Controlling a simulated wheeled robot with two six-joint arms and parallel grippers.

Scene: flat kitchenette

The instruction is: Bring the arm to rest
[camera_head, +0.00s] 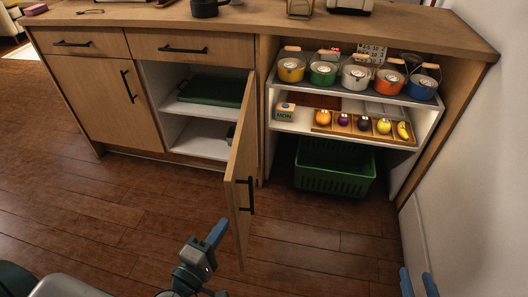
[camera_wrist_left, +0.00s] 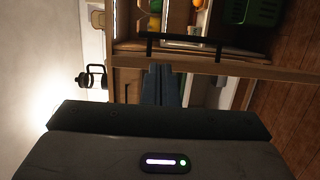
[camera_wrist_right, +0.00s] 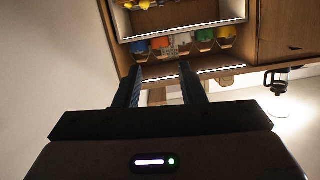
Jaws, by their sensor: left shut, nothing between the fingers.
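My left gripper (camera_head: 217,233) is low in front of the cabinet, close to the free edge of the open cabinet door (camera_head: 243,150). Its blue fingers are together with nothing between them; they also show closed in the left wrist view (camera_wrist_left: 161,85), beside the door's edge and black handle (camera_wrist_left: 185,40). I cannot tell whether the fingers touch the door. My right gripper (camera_head: 419,284) shows only its fingertips at the lower right, by the white wall. In the right wrist view (camera_wrist_right: 162,82) its two fingers are apart and empty, pointing toward the shelves.
The open compartment holds a dark green item (camera_head: 210,91). The shelf unit holds several colored pails, a wooden tray (camera_head: 340,129) of fruit and a green crate (camera_head: 335,178) beneath. The white wall (camera_head: 470,170) bounds the right. The wooden floor (camera_head: 130,210) in front is clear.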

